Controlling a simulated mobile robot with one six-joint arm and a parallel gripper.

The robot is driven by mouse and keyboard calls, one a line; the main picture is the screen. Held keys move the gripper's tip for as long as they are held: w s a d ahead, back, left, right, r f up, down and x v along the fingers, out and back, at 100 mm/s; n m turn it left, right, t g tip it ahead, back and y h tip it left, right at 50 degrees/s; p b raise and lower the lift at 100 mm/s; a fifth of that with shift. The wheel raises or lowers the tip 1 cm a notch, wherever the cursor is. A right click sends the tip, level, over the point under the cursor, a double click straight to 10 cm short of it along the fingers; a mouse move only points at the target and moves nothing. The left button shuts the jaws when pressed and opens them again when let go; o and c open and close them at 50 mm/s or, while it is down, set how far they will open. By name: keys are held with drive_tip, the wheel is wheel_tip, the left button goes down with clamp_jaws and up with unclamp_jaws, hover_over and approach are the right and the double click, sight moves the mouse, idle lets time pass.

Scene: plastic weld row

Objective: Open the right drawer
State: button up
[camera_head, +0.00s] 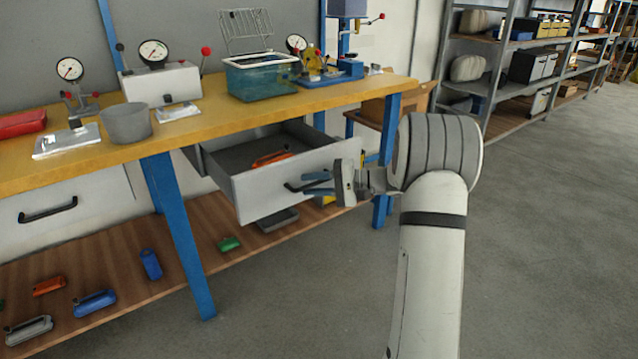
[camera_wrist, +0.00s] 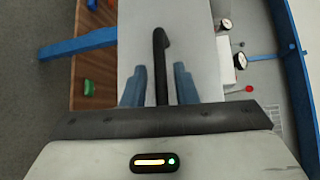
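The right drawer (camera_head: 290,188) is a grey box under the bench, pulled well out so that its inside shows. An orange tool (camera_head: 271,159) lies in it. Its front carries a black bar handle (camera_head: 296,188). My gripper (camera_head: 319,183) is at the drawer front, by the right part of the handle. In the wrist view the handle (camera_wrist: 161,62) runs between the two blue fingers of my gripper (camera_wrist: 158,84), with a gap showing on both sides. The fingers are open. The wrist view also shows the pale drawer front (camera_wrist: 195,40).
The yellow bench top (camera_head: 225,120) holds gauges, a grey pot (camera_head: 126,123) and a teal tank (camera_head: 262,78). A closed left drawer (camera_head: 80,205) and blue legs (camera_head: 178,235) are below. The wooden lower shelf (camera_head: 120,270) holds several tools. The floor at right is clear.

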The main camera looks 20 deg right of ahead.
drive_tip(key=shift+o, duration=0.4)
drive_tip(key=shift+d+r, duration=0.1)
drive_tip(key=shift+d, duration=0.05)
drive_tip(key=shift+s+d+r, duration=0.1)
drive_tip(key=shift+s+d, duration=0.05)
drive_tip(key=shift+d, duration=0.35)
drive_tip(key=f+p+v, duration=0.1)
drive_tip(key=p+v, duration=0.1)
drive_tip(key=v, duration=0.4)
drive_tip(key=shift+s+d+r, duration=0.25)
drive_tip(key=shift+r, duration=0.25)
